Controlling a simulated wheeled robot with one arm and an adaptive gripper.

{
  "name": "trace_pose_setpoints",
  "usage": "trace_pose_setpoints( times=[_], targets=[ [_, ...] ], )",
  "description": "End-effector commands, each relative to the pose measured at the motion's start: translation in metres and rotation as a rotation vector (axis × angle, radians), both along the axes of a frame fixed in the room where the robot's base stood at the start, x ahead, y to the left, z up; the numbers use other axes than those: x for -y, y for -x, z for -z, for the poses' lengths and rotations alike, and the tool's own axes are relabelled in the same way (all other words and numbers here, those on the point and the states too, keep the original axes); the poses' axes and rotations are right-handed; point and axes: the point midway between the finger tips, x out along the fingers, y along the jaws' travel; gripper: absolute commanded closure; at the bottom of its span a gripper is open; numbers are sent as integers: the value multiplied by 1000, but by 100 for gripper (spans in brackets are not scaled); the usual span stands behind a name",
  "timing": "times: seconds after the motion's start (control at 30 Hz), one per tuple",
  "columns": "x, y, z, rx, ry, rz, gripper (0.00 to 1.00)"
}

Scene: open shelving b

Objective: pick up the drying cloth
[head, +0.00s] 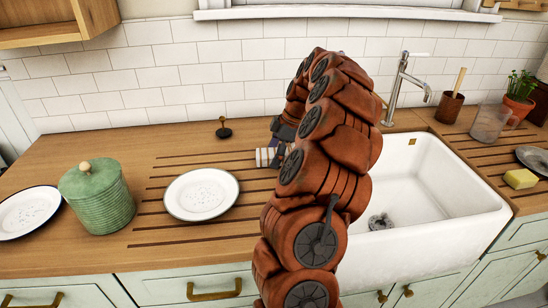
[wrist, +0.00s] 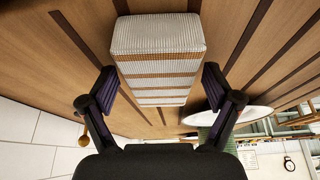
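The drying cloth is a folded white block with tan stripes. In the wrist view the cloth (wrist: 158,60) lies on the grooved wooden counter between my two fingers. In the head view only a small end of the cloth (head: 264,157) shows, just right of the white plate; my arm hides the rest. My gripper (wrist: 160,88) is open, with one dark finger on each side of the cloth and narrow gaps that look clear. I cannot tell how far the fingertips are above the counter. In the head view my gripper is mostly hidden behind my arm.
A white plate (head: 201,194) lies close left of the cloth. A green lidded jar (head: 97,197) and another plate (head: 28,211) stand farther left. A small black object (head: 224,131) is behind. The white sink (head: 430,190) with its tap (head: 402,85) is to the right.

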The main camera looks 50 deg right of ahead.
Motion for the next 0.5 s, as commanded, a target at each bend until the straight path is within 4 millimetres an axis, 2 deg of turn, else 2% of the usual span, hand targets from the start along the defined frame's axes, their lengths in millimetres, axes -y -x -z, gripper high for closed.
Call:
trace_pose_setpoints(
  times=[0.07, 0.5],
  targets=[
    [0, 0, 0, 0, 0, 0, 23],
    [0, 0, 0, 0, 0, 0, 69]
  ],
)
